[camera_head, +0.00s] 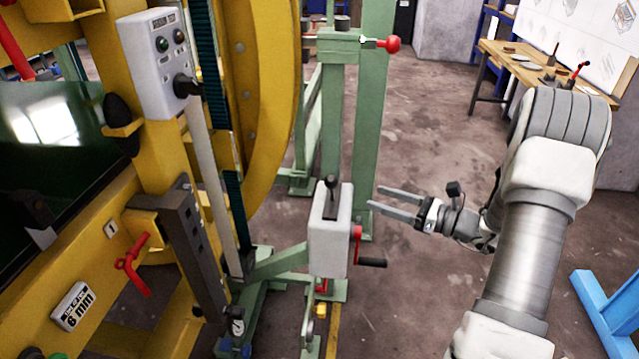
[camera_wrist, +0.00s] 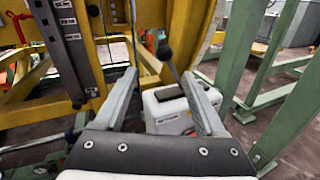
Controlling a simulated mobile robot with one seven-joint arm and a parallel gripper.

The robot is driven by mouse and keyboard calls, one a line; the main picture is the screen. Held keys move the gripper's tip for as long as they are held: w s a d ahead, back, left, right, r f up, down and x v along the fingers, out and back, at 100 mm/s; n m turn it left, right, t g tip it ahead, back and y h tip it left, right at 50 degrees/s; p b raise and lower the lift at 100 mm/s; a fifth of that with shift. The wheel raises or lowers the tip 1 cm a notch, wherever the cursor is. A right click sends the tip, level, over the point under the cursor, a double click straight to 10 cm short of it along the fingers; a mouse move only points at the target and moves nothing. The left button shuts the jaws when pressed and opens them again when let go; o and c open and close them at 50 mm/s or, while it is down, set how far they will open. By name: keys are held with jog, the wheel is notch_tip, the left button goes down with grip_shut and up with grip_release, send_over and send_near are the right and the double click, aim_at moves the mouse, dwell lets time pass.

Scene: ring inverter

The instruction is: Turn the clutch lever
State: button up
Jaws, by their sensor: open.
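A short upright lever with a black knob (camera_head: 332,182) stands in a dark slot on top of a white box (camera_head: 330,240) on the green stand. No readable label tells me for sure that it is the clutch lever. In the wrist view the black lever knob (camera_wrist: 164,50) appears between my fingers, with its rod slanting down to the white box (camera_wrist: 165,122). My gripper (camera_head: 375,198) is open and empty, pointing left at the box from the right. In the wrist view my gripper (camera_wrist: 158,78) shows both fingers apart, with neither clearly touching the lever.
A red crank with a black handle (camera_head: 371,262) sticks out from the box's right side. Green posts (camera_head: 365,130) stand close behind. A yellow frame (camera_head: 265,80) with a grey control panel (camera_head: 163,60) and a red lever (camera_head: 132,265) fills the left. Floor is clear around my gripper.

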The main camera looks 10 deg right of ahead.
jog(key=b+x, duration=0.3)
jog(key=x, duration=1.4)
jog(key=shift+w+d+m+t, duration=0.3)
jog(key=shift+w, duration=0.15)
jog(key=shift+f, duration=0.1)
grip_shut()
dwell(0.4)
